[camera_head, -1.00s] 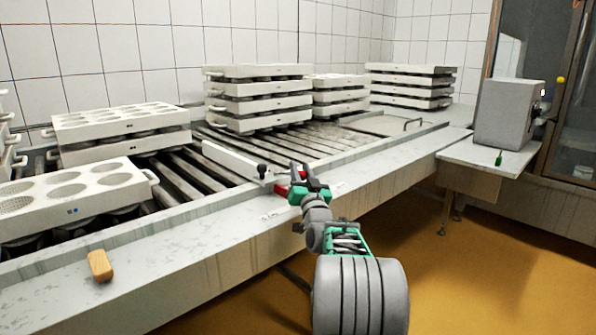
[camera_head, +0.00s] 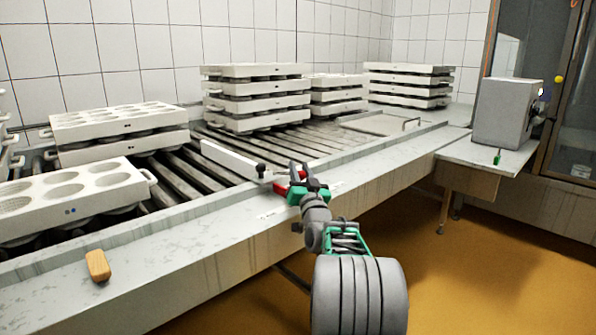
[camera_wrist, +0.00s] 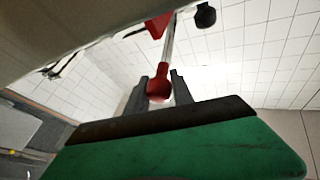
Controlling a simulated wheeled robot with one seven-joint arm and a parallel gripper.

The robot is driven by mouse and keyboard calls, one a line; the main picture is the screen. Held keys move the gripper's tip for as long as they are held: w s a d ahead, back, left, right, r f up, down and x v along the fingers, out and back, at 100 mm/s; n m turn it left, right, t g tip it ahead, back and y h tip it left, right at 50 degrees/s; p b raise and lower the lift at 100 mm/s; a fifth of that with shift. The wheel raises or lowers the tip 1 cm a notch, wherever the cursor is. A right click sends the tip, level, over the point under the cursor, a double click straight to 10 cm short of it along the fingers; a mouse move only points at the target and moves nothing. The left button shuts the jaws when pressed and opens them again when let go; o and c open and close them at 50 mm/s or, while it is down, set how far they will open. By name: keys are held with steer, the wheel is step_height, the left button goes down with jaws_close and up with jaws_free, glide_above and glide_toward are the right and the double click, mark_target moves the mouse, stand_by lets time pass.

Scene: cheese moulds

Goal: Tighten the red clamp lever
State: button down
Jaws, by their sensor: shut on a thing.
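The red clamp lever ends in a red ball knob (camera_wrist: 158,90) on a thin metal rod, in the wrist view. The rod runs up to a red clamp part (camera_wrist: 158,25). My gripper (camera_wrist: 159,80) has its two grey fingers on either side of the knob and is shut on it. In the head view my gripper (camera_head: 299,168) is at the inner edge of the conveyor's front ledge. Red clamp parts (camera_head: 281,188) show beside it; the gripper hides most of the lever there.
A white guide bar (camera_head: 230,160) with a black knob (camera_head: 261,168) lies over the rollers by the clamp. White mould blocks (camera_head: 120,118) stand left, with stacked moulds (camera_head: 258,88) behind. A wooden-coloured block (camera_head: 97,265) lies on the front ledge. A grey box (camera_head: 503,112) stands right.

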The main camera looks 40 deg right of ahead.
steer(key=shift+s+d, duration=0.2)
steer(key=shift+d, duration=0.15)
steer(key=c, duration=1.3)
jaws_free()
steer(key=shift+s+d, duration=0.1)
steer(key=shift+s, duration=0.05)
steer(key=shift+o, duration=0.7)
steer(key=shift+a, duration=0.2)
steer(key=v, duration=0.7)
steer(key=shift+s+a+p, duration=0.15)
steer(key=shift+a+p, duration=0.05)
steer(key=shift+p, duration=0.15)
